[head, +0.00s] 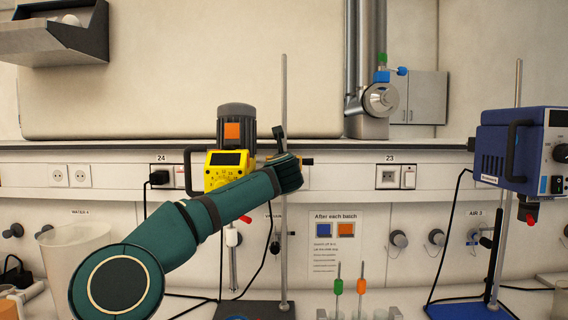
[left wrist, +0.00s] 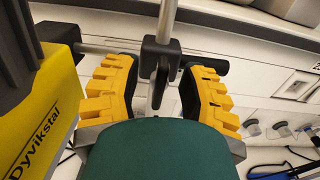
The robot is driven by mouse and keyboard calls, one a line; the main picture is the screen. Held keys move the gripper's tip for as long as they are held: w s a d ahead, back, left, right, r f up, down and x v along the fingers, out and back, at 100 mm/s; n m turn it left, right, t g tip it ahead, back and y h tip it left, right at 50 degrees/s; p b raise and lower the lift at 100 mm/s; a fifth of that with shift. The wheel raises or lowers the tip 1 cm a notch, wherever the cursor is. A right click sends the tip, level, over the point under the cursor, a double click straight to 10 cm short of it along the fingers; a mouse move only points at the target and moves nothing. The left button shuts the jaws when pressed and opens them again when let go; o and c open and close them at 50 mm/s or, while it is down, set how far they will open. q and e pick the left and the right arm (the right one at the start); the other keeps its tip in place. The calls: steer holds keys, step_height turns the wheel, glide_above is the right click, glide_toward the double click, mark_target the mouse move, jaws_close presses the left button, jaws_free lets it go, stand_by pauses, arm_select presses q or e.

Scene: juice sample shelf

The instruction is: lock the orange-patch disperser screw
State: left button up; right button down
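The orange-patch disperser has a dark grey motor with an orange patch (head: 232,131) and a yellow body (head: 218,160); its yellow side shows at the left of the left wrist view (left wrist: 40,125). It is mounted beside an upright metal rod (head: 284,95). A black clamp screw with an upright lever-like handle (head: 279,132) is at the rod. In the left wrist view the black handle (left wrist: 160,72) stands between the yellow fingers of my left gripper (left wrist: 158,80), with visible gaps on both sides. The gripper is open. My right gripper is not shown.
A blue disperser (head: 518,150) on its own stand is at the right. A white beaker (head: 75,250) stands at the left. Green (head: 338,287) and orange (head: 361,286) small tools stand upright at the front. A sign (head: 336,240) shows blue and orange squares. Cables hang behind.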

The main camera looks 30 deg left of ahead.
arm_select(q)
jaws_close()
steer(key=shift+r, duration=0.1)
steer(key=shift+r+m+p, duration=0.15)
steer(key=shift+m+p, duration=0.85)
steer(key=shift+m, duration=0.3)
steer(key=m+p, duration=0.2)
steer(key=m, duration=0.1)
steer(key=shift+d+m+p, duration=0.15)
steer(key=shift+m+p, duration=0.15)
steer(key=m+p, duration=0.4)
steer(key=m, duration=0.3)
steer(key=shift+w+p, duration=0.1)
steer(key=shift+p, duration=0.25)
steer(key=shift+f+m+p, duration=0.15)
steer(key=shift+m+p, duration=0.5)
steer(key=shift+m, duration=0.5)
steer(key=shift+f+m+p, duration=0.15)
steer(key=shift+m+p, duration=0.5)
steer(key=shift+m, duration=0.5)
